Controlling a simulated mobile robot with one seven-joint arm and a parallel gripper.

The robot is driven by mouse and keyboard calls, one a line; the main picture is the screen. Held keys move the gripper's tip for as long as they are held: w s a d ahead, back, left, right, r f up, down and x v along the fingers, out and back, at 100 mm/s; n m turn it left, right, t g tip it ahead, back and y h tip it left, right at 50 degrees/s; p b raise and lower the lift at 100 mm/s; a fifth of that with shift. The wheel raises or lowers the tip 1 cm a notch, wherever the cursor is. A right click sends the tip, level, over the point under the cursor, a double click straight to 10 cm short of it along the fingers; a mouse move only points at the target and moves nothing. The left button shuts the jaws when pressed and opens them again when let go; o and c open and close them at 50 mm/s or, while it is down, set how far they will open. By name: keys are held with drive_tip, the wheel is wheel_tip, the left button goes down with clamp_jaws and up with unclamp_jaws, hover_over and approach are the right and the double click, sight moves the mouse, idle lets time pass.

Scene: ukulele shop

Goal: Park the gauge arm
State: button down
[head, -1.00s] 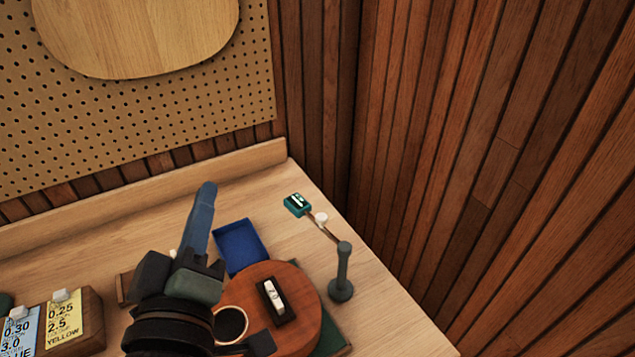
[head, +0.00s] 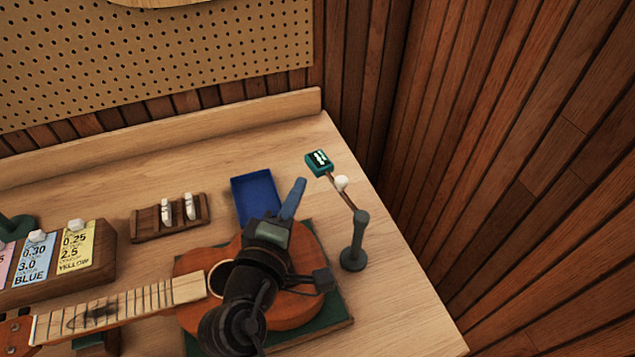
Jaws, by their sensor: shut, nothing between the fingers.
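The gauge arm (head: 348,197) is a thin brown rod on a dark grey-green post with a round base (head: 353,258), at the right of the bench. A teal gauge (head: 319,162) with a lit display sits at its far end, and a white knob (head: 341,183) is on the rod. The rod points to the back left, away from the ukulele. My gripper (head: 293,197), with blue fingers, is shut and empty. In the picture it is left of the gauge arm, apart from it, over the ukulele's far edge. My arm hides the middle of the ukulele body (head: 295,308).
The ukulele lies on a green mat (head: 335,318), neck to the left. A blue tray (head: 252,190) stands behind it. A wooden rack (head: 150,223) with white pieces and a block with labelled cards (head: 77,250) are at the left. A slatted wall (head: 480,150) rises at the right.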

sight(327, 174)
drive_tip(key=shift+w+d+f+p, duration=0.2)
drive_tip(key=shift+w+d, duration=0.2)
drive_tip(key=shift+d, duration=0.45)
drive_tip(key=shift+w+d+f+p, duration=0.1)
drive_tip(key=shift+w+d+f, duration=0.2)
drive_tip(key=shift+d, duration=0.5)
drive_tip(key=shift+r, duration=0.1)
drive_tip(key=shift+w+d+p, duration=0.4)
drive_tip(key=shift+w+d, duration=0.2)
drive_tip(key=shift+a, duration=0.1)
